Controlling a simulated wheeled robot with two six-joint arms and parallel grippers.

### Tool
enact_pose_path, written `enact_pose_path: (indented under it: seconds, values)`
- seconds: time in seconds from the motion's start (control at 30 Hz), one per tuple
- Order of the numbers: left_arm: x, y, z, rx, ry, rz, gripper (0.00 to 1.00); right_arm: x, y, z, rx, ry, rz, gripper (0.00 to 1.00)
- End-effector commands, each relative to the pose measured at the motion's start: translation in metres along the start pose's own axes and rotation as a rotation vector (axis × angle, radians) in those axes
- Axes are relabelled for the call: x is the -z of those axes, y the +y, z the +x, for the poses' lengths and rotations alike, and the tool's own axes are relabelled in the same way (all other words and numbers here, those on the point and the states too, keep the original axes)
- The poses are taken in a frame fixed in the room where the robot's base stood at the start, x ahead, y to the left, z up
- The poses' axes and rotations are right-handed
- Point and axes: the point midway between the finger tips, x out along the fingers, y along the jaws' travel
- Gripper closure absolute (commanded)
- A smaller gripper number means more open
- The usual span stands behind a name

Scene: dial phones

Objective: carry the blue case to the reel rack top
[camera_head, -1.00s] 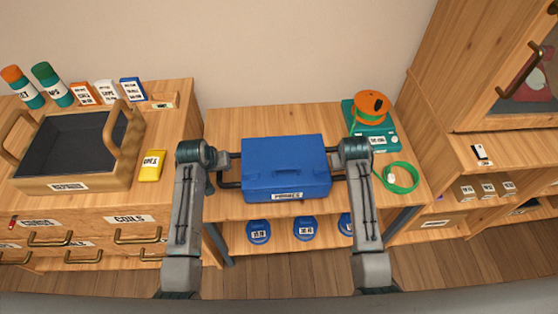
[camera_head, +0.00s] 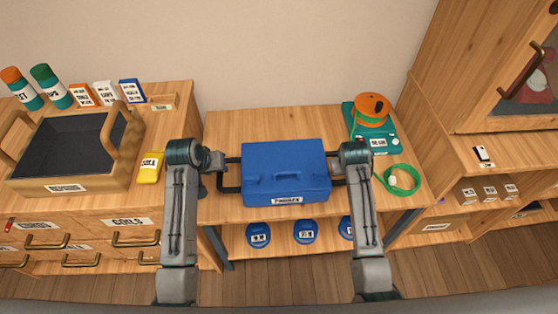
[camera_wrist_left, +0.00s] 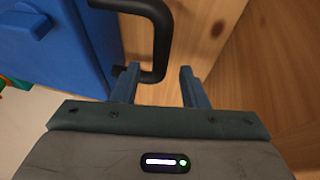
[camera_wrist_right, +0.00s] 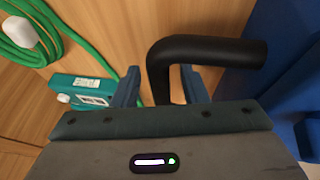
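The blue case (camera_head: 286,165) sits upright, apparently resting on the wooden reel rack top (camera_head: 250,123) near its front edge. It has a black handle on each side. My left gripper (camera_head: 218,161) is at the left handle; in the left wrist view its fingers (camera_wrist_left: 157,85) are spread, with the handle's bend (camera_wrist_left: 155,70) just beyond and partly between the tips. My right gripper (camera_head: 345,155) is at the right handle; in the right wrist view its fingers (camera_wrist_right: 160,85) stand apart on both sides of the black handle (camera_wrist_right: 160,70), with gaps showing.
A green cord coil (camera_head: 404,180) lies at the rack's right end. Blue reels (camera_head: 305,231) sit on the shelf below. A drawer unit with a tray (camera_head: 65,187) stands left.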

Motion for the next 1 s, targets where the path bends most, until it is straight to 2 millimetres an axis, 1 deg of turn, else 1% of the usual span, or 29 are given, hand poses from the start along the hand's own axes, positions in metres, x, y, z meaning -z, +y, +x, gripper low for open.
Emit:
enact_pose_path:
  seconds: [0.03,0.1,0.23,0.3,0.4,0.53,0.67,0.9,1.0]
  values:
    - [0.001,0.0,-0.012,0.0,0.004,0.0,0.61,0.0,0.0,0.0,0.0,0.0,0.0,0.6]
    - [0.0,0.0,-0.027,0.0,0.003,0.0,0.61,0.0,0.0,0.0,0.0,0.0,0.0,0.6]
    - [0.0,0.0,-0.05,-0.001,0.003,0.0,0.61,0.0,0.0,0.0,0.0,0.0,0.0,0.6]
    - [0.0,0.0,-0.059,-0.001,0.001,0.0,0.61,0.0,0.0,0.0,0.0,0.0,0.0,0.6]
    - [0.0,0.0,-0.067,-0.001,0.0,0.0,0.61,0.0,0.0,0.0,0.0,0.0,0.0,0.6]
    - [0.0,0.0,-0.071,-0.001,0.0,0.0,0.61,0.001,0.0,-0.007,0.0,0.002,0.001,0.6]
    - [0.0,0.0,-0.071,-0.001,0.0,0.0,0.61,0.001,-0.001,-0.028,0.001,0.005,0.002,0.6]
    - [0.0,0.0,-0.07,0.0,0.0,0.0,0.61,0.001,-0.001,-0.079,0.0,0.004,0.002,0.6]
    - [0.0,0.0,-0.07,0.0,0.0,0.0,0.61,0.0,-0.001,-0.097,0.002,0.002,0.002,0.6]
